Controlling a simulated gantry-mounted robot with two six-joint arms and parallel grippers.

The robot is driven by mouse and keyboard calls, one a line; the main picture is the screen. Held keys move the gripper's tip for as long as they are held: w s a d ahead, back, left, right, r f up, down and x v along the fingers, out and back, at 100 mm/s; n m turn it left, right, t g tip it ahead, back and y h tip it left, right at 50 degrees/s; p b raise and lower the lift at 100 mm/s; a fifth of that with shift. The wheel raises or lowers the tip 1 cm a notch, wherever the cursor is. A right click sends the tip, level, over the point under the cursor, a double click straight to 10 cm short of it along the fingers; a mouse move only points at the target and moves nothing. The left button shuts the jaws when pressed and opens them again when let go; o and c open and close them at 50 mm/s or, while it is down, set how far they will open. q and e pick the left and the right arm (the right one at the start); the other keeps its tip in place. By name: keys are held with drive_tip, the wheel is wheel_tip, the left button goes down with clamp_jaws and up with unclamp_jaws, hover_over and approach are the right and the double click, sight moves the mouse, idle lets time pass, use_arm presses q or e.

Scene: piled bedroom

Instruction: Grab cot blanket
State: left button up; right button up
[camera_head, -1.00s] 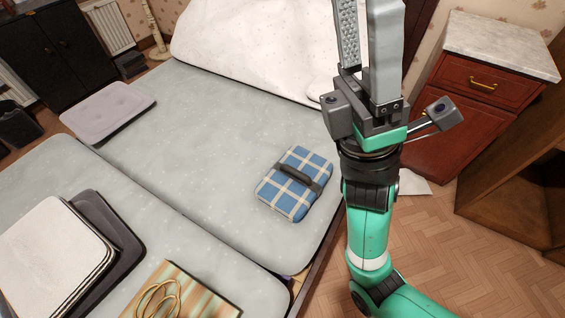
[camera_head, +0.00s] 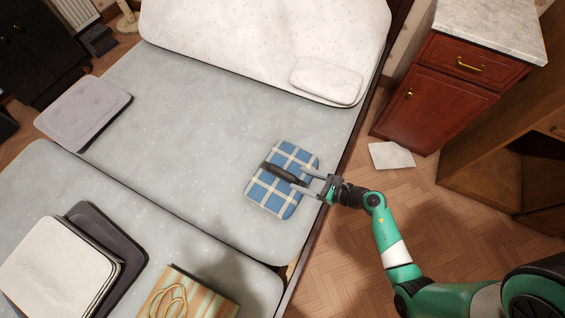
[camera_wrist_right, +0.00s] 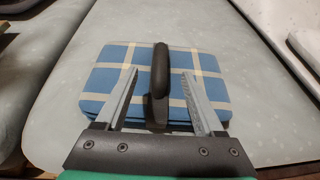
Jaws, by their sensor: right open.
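The cot blanket (camera_head: 292,159) is a folded blue and cream plaid bundle with a dark carry handle (camera_head: 284,174). It lies on the grey mattress (camera_head: 200,130) near its right edge. My right gripper (camera_head: 303,180) is open at the bundle's right side, its fingers reaching over the plaid toward the handle. In the right wrist view the blanket (camera_wrist_right: 100,82) lies ahead, and the handle (camera_wrist_right: 160,75) stands between the two spread fingers of the gripper (camera_wrist_right: 157,85). I cannot tell whether the fingers touch it. My left gripper is not in view.
A white pillow (camera_head: 327,81) lies on the thick white bedding (camera_head: 240,35) behind. A grey cushion (camera_head: 84,113) is at the left. Stacked pads (camera_head: 58,262) and a striped board with a cord (camera_head: 190,292) lie in front. A red cabinet (camera_head: 440,85) stands at the right.

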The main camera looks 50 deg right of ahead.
sight(286, 173)
drive_tip(key=b+x, duration=0.1)
drive_tip(key=x, duration=0.2)
drive_tip(key=shift+a+f, duration=0.2)
drive_tip(key=shift+w, duration=0.15)
drive_tip(key=b+x, duration=0.1)
drive_tip(key=x, duration=0.1)
drive_tip(key=b+x, duration=0.2)
drive_tip(key=x, duration=0.1)
drive_tip(key=shift+d, duration=0.2)
drive_tip(key=shift+w+r, duration=0.1)
drive_tip(key=shift+w, duration=0.1)
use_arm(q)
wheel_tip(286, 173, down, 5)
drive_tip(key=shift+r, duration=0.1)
use_arm(e)
drive_tip(key=shift+s, duration=0.1)
clamp_jaws()
